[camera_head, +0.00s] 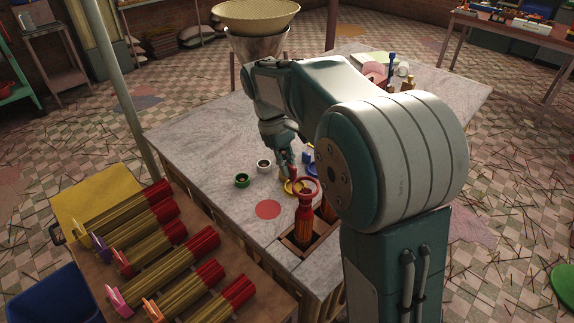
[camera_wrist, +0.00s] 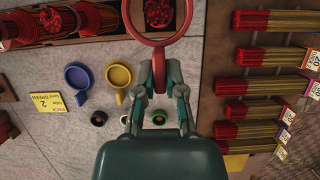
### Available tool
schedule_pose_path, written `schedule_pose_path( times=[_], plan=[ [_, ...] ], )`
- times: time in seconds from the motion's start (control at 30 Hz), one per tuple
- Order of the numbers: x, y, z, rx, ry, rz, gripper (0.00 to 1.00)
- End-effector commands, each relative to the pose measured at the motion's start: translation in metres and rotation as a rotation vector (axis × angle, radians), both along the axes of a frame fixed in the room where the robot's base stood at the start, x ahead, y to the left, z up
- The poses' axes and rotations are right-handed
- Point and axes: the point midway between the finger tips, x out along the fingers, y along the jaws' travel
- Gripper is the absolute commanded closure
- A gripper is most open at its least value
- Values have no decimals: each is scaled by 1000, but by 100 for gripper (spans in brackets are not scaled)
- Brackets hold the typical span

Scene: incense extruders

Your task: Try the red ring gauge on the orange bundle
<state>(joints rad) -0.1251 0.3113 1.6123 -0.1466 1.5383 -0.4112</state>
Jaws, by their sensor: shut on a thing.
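My gripper (camera_head: 285,160) is shut on the handle of the red ring gauge (camera_head: 317,187), at the near part of the marble table. In the wrist view my gripper (camera_wrist: 159,85) points up the picture, with the red ring (camera_wrist: 158,42) beyond its fingertips. The orange bundle (camera_head: 303,228) stands upright in a table slot, with a red top. The ring is over this top; in the wrist view, a dark red bundle top (camera_wrist: 158,13) shows inside the ring opening, clear of its rim. I cannot tell whether the ring is around the top or just above it.
A blue gauge (camera_wrist: 76,77) and a yellow gauge (camera_wrist: 118,76) lie beside the slots. Several small round cups sit near them, one green (camera_head: 241,180). Other bundles (camera_wrist: 42,24) stand in the slots. A side bench holds red-ended bundles (camera_head: 160,275). A red disc (camera_head: 268,209) marks the table.

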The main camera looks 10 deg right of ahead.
Motion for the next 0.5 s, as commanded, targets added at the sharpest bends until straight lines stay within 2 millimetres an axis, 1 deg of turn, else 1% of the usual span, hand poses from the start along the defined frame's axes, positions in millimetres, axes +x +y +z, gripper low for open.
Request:
schedule_pose_path(
  times=[0.17,0.5],
  plan=[
    [0,0,-2,0,0,0,100],
    [0,0,-13,0,0,0,100]
  ],
)
